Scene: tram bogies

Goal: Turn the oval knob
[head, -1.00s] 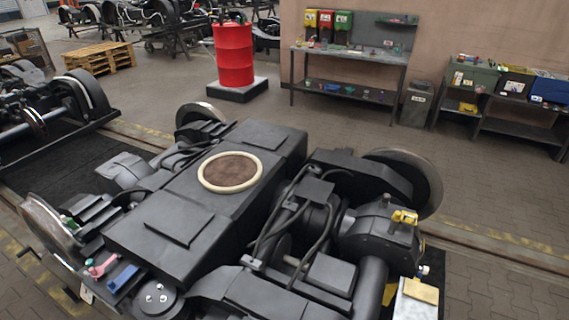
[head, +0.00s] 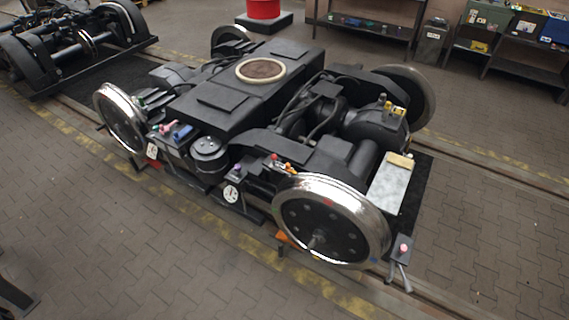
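The tram bogie (head: 225,95) stands on the rails in the middle of the head view. Small coloured fittings sit on it: a pink one (head: 167,128), a blue one (head: 182,132), a purple one (head: 235,172), a red one (head: 275,158) and yellow ones (head: 393,109). A red knob or button (head: 403,248) is on a small stand by the near right wheel. All are too small to tell which is the oval knob. Neither of my grippers is in view.
The near right wheel (head: 330,222) and near left wheel (head: 122,118) stick out towards me. A round gauge (head: 231,193) faces the near side. The paved floor (head: 130,235) in front is clear. Another bogie (head: 70,45) stands at the back left, workbenches (head: 365,30) at the back.

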